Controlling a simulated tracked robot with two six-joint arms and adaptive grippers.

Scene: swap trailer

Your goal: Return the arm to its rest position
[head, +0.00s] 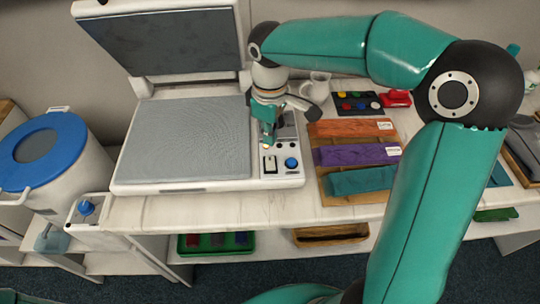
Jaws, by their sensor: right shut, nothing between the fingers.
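My right arm reaches across the view from the lower right, bends at a black elbow joint and comes down over the bench. My right gripper (268,140) points down, close above the control panel of the heat press, near its switch (270,164) and blue knob (291,163). Its fingers are shut and hold nothing. I cannot tell whether the fingertips touch the panel. My left gripper is not in view.
The press (185,140) has its lid raised. A wooden board (324,184) with folded orange, purple and teal cloths lies right of it. A white mug (316,87) and a dark paint tray (357,103) stand behind. A blue-lidded drum (70,175) is at left.

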